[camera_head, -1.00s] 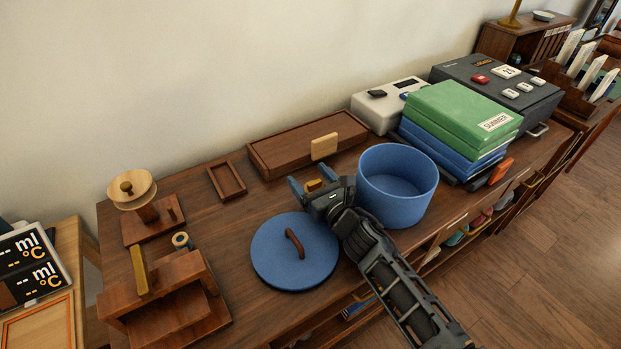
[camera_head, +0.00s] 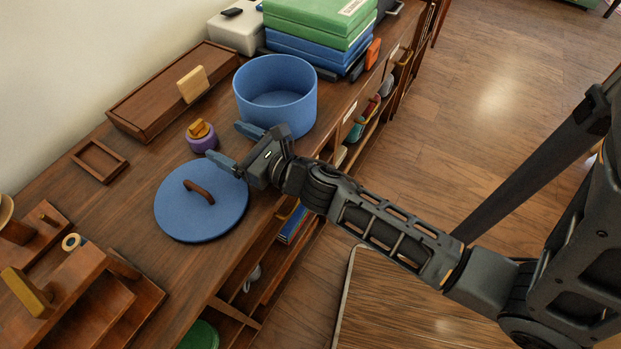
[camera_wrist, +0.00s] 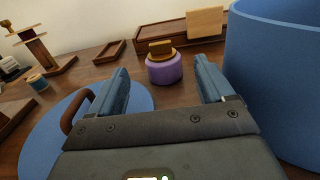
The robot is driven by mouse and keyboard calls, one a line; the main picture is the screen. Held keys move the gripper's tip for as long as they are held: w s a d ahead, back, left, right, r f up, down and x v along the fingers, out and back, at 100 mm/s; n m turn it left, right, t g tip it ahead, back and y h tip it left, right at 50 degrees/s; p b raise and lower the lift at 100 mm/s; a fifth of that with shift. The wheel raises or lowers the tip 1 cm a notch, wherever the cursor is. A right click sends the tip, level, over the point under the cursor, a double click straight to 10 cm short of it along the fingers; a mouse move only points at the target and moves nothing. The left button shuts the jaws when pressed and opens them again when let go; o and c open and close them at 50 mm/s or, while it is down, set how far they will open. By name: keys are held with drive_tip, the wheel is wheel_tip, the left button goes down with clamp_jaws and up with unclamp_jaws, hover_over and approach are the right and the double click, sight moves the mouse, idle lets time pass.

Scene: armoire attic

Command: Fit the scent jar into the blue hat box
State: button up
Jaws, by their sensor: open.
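The scent jar (camera_head: 201,138) is a small round purple jar with a wooden top. It stands upright on the dresser between the blue lid and the long wooden box. In the wrist view the jar (camera_wrist: 164,68) shows ahead, between my fingers but beyond their tips. The blue hat box (camera_head: 276,92) is round, open and empty, just right of the jar. Its blue lid (camera_head: 202,200), with a brown handle, lies flat to the left. My gripper (camera_head: 228,145) is open and empty, with fingers pointing toward the jar, low between lid and box.
A long wooden box (camera_head: 172,92) with a tan tag lies behind the jar. A small wooden tray (camera_head: 99,160) is further left. Stacked green and blue boxes (camera_head: 318,30) stand behind the hat box. Wooden stands (camera_head: 75,290) fill the near left.

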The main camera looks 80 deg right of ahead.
drive_tip(key=s+a+m, duration=0.2)
drive_tip(key=s+m, duration=0.1)
drive_tip(key=s+a+m+y, duration=0.1)
drive_tip(key=s+a+m, duration=0.1)
drive_tip(key=a, duration=0.1)
drive_tip(key=shift+s+m, duration=0.4)
drive_tip(key=s+a+r+m+g+y, duration=0.1)
drive_tip(key=s+a+r+m, duration=0.3)
drive_tip(key=s+m, duration=0.5)
drive_tip(key=s+a+r+m+g+y, duration=0.1)
drive_tip(key=s+a+r+m+y, duration=0.2)
drive_tip(key=s+m, duration=0.7)
drive_tip(key=a+r+m, duration=0.2)
drive_tip(key=a+m, duration=0.2)
drive_tip(key=m, duration=0.2)
drive_tip(key=shift+s+r+m, duration=0.2)
drive_tip(key=shift+r+m, duration=0.1)
drive_tip(key=shift+o, duration=0.5)
drive_tip(key=shift+s+r+m, duration=0.2)
drive_tip(key=shift+r+m, duration=0.05)
drive_tip(key=shift+m, duration=0.25)
drive_tip(key=shift+o, duration=1)
drive_tip(key=shift+s+a+r+g, duration=0.1)
drive_tip(key=shift+g, duration=0.2)
